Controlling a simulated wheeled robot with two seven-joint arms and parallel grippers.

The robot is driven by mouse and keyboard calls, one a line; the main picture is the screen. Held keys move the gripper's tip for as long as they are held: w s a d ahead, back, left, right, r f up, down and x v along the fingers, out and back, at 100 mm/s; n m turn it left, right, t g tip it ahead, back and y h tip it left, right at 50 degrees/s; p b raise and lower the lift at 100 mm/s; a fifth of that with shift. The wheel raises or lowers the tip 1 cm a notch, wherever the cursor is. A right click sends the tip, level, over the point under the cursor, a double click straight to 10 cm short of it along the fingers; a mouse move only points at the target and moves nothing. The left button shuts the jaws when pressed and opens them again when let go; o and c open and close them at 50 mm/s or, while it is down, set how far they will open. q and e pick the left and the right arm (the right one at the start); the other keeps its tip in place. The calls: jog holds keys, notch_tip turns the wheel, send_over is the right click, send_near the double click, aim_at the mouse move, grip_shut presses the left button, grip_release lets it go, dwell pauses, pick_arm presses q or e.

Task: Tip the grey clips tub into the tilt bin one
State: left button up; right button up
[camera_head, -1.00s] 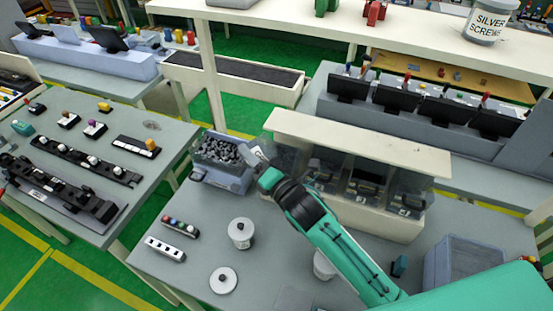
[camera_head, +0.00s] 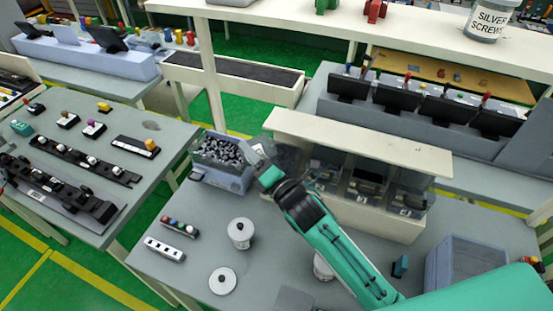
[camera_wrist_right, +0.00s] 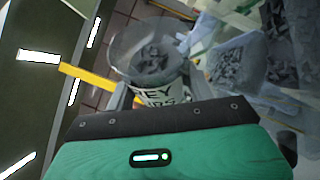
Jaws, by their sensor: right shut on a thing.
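The grey clips tub (camera_wrist_right: 152,62) is clear, with a white label and grey clips inside, in the right wrist view. My right gripper (camera_wrist_right: 157,98) is shut on it. In the head view my right gripper (camera_head: 262,164) hides most of the tub; a pale bit of it shows at the fingertips. The tilt bins stand in a cream-topped rack (camera_head: 360,147) just right of the gripper. A clear bin (camera_head: 287,158) at the rack's left end is partly hidden by the gripper and arm. My left gripper is not in view.
A blue-grey box (camera_head: 228,182) full of grey clips stands just left of the gripper. Lidded white pots (camera_head: 241,234), a light strip (camera_head: 180,227) and a grey crate (camera_head: 468,263) stand on the table.

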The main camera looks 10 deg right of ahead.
dwell(0.4)
jog(key=shift+r+m, duration=0.2)
jog(key=shift+m, duration=0.1)
dwell(0.5)
jog(key=shift+r+m+t+b, duration=0.15)
jog(key=shift+m+t+b, duration=0.15)
jog(key=shift+t+b, duration=0.15)
jog(key=shift+d+r+m, duration=0.1)
jog(key=shift+r+m, duration=0.05)
jog(key=shift+m, duration=0.25)
dwell(0.6)
